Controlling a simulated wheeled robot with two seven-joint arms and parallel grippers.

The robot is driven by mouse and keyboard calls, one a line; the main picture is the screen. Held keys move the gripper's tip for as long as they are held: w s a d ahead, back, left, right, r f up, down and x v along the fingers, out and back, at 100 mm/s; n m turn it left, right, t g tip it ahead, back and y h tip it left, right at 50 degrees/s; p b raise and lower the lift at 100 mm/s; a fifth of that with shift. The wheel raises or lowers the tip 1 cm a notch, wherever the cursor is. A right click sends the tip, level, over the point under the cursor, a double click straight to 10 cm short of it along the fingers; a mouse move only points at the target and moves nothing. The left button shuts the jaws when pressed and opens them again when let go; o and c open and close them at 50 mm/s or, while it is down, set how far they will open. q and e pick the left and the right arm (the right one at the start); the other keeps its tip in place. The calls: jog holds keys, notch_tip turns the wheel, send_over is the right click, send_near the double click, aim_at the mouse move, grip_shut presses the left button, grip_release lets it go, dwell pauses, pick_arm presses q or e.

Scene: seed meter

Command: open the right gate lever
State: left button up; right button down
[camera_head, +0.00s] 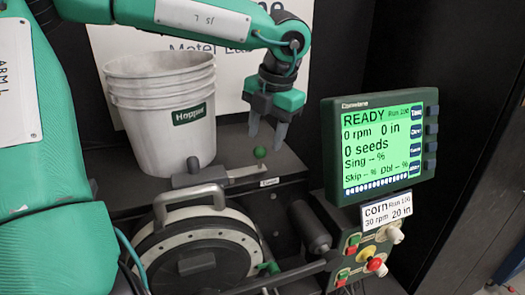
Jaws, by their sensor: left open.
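My left gripper (267,130) hangs down from the upper middle with its two grey fingers apart, open and empty. Just below the fingertips is a small green ball knob (260,152) at a short pale lever (248,170) on the dark ledge; a small white label sits by it, too small to read surely. In the picture the knob lies between and slightly under the fingertips; I see no contact. I cannot tell whether this is the right gate lever. My right gripper is not in view.
A white bucket marked Hopper (165,110) stands left of the gripper. A round seed meter with a grey handle (190,200) is below. A green-lit monitor (380,145) reading READY and a control box with knobs (368,255) stand at the right.

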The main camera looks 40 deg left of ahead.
pick_arm(q)
notch_tip(320, 180, up, 8)
jog(key=d, duration=0.1)
jog(key=shift+d+b, duration=0.35)
jog(key=shift+b, duration=0.05)
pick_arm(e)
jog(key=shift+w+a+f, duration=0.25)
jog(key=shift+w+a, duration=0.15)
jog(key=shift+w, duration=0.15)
